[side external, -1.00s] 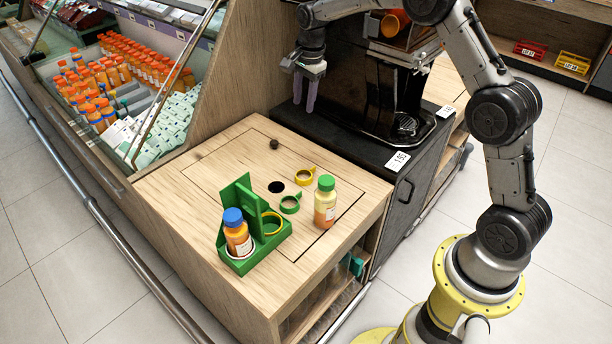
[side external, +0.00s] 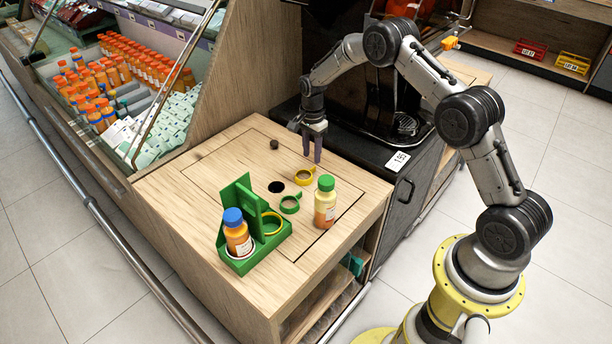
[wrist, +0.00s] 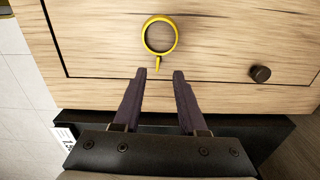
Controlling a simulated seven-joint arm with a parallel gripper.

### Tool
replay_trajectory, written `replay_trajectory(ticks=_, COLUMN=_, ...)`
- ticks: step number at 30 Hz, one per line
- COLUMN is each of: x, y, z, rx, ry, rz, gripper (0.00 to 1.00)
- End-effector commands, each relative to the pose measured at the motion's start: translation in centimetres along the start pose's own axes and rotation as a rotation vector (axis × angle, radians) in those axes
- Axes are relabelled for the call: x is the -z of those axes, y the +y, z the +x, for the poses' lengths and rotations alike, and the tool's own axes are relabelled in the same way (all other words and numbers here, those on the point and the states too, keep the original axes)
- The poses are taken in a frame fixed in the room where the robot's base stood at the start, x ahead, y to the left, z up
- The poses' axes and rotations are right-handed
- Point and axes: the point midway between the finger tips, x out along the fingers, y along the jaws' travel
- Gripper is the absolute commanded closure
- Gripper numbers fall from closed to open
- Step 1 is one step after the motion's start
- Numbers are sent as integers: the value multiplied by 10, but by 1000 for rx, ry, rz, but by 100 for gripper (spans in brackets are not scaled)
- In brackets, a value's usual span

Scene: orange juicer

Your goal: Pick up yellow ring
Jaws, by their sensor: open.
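A yellow ring (side external: 304,177) with a short handle lies flat on the wooden counter, beside the green ring (side external: 290,204). In the wrist view the yellow ring (wrist: 176,36) lies beyond my fingertips, its handle pointing toward the gap between them. My gripper (side external: 312,158) is open and empty, pointing down above the counter, behind the yellow ring in the side view. Its two dark fingers also show apart in the wrist view (wrist: 159,74). Another yellow ring (side external: 272,222) sits in the green holder (side external: 267,245).
A green-capped bottle (side external: 325,202) stands right of the rings. A blue-capped bottle (side external: 237,233) stands in the green holder. A dark knob (side external: 274,144) and a round hole (side external: 276,187) are on the counter (side external: 215,170). A black machine (side external: 400,110) stands behind.

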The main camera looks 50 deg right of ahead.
Motion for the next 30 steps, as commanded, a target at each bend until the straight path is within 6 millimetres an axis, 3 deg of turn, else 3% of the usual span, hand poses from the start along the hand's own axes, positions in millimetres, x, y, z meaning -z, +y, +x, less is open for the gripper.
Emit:
replay_trajectory(ticks=12, x=3, y=4, z=48, rx=-2, ry=-1, rz=0, gripper=59)
replay_trajectory(ticks=20, x=3, y=3, z=51, rx=1, ry=0, rz=0, gripper=59)
replay_trajectory(ticks=27, x=3, y=4, z=51, rx=0, ry=0, rz=0, gripper=100)
replay_trajectory(ticks=30, x=3, y=4, z=51, rx=0, ry=0, rz=0, gripper=100)
